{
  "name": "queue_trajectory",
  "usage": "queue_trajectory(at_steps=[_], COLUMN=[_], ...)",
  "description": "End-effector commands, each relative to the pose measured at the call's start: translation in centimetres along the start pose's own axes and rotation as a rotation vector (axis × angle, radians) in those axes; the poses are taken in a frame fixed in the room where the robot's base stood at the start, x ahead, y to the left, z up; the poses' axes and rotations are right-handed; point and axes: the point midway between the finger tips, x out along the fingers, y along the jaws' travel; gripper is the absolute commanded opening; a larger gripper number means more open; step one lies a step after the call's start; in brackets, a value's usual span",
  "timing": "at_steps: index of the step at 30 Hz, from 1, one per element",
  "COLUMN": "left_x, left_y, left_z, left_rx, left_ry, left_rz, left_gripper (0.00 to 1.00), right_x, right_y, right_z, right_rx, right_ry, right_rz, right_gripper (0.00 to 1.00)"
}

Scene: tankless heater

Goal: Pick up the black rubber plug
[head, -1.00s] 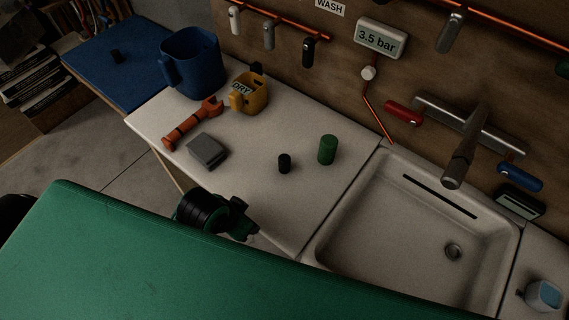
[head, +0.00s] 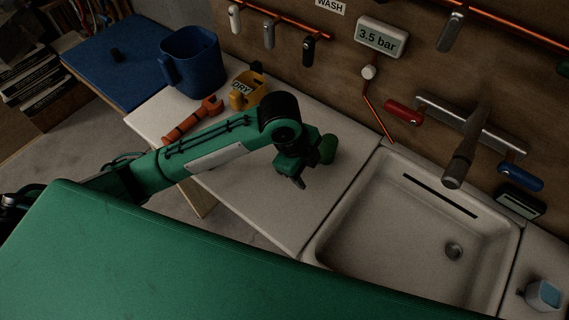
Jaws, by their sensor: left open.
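The small black cylinder that stood on the white counter (head: 232,190), likely the black rubber plug, is hidden behind my left gripper (head: 291,179). The gripper is open and points down over that spot, and I cannot see anything between its fingers. My right gripper is not in view.
A sink (head: 405,225) lies to the right. A pipe board (head: 340,80) rises behind. The counter's front is clear.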

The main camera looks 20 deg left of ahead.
Motion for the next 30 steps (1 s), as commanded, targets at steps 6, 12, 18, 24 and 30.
queue_trajectory(at_steps=[6, 12, 18, 24, 30], left_x=[-2.8, -5.5, -6.8, -4.7, -0.9], left_y=[-2.5, -3.9, -4.4, -3.9, -3.2], left_z=[3.2, 6.1, 7.5, 8.2, 9.1], left_rx=[0.231, 0.352, 0.397, 0.401, 0.4], left_ry=[-0.113, -0.18, -0.205, -0.205, -0.205], left_rz=[0.102, 0.192, 0.237, 0.247, 0.246], left_gripper=[0.55, 0.55, 0.55, 0.55, 0.55], right_x=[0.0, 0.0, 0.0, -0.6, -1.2], right_y=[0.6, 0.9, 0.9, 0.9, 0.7], right_z=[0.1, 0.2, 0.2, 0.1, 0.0], right_rx=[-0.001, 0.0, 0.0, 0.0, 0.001], right_ry=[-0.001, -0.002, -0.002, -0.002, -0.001], right_rz=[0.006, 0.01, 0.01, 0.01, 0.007], right_gripper=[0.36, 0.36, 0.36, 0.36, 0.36])
